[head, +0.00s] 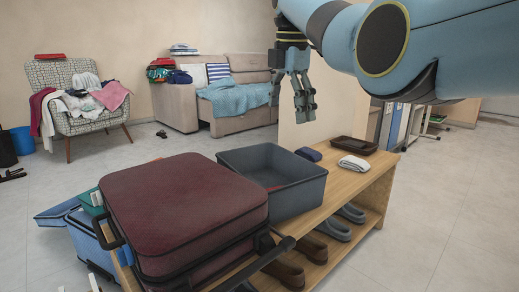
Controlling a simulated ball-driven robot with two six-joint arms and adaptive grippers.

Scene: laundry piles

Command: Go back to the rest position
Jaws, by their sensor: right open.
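My right gripper (301,108) hangs at the upper middle of the head view, fingers pointing down and apart, with nothing between them. It is in the air above and behind the grey bin (290,197) and the wooden bench (378,170). My blue right arm (440,45) reaches in from the upper right. My left gripper does not show.
A dark red suitcase (185,205) and the bin stand on the bench. A folded white cloth (355,165), a dark blue cloth (308,154) and a brown tray (350,145) lie at its far end. Shoes sit below. An armchair (62,80) and sofa (178,107) hold laundry. Floor is clear right.

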